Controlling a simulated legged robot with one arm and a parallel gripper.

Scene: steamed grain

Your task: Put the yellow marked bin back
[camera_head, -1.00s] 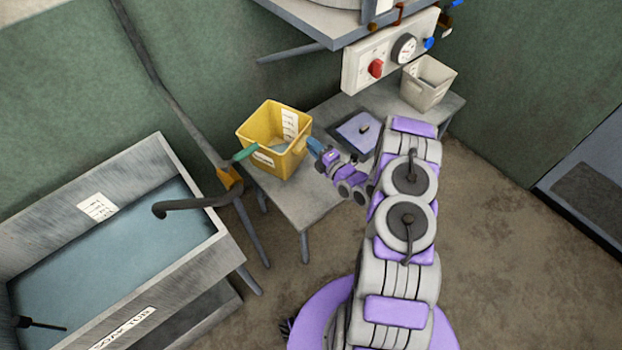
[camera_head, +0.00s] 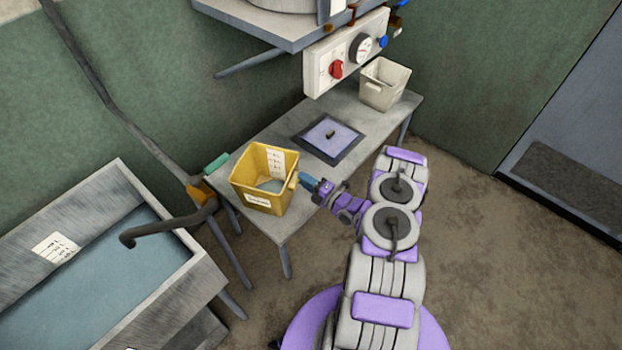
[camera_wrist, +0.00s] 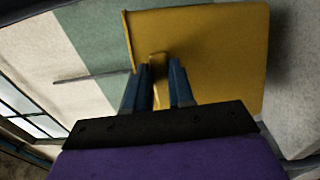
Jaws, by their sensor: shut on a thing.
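The yellow bin (camera_head: 262,198) has white labels inside and on its front. In the head view it is at the left end of the grey bench (camera_head: 375,122), partly past its front edge. I cannot tell whether it rests on the bench or is held just above it. My gripper (camera_head: 307,184) is at the bin's right side, shut on its handle. In the wrist view the blue fingers of my gripper (camera_wrist: 162,85) close around a small yellow tab on the wall of the yellow bin (camera_wrist: 215,55).
A dark-framed square panel with a knob (camera_head: 329,137) is in the bench top. A pale bin (camera_head: 384,84) stands at the bench's right end, below a control box (camera_head: 345,55). A green object (camera_head: 216,163) lies behind the yellow bin. A water-filled tub (camera_head: 100,270) is at left.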

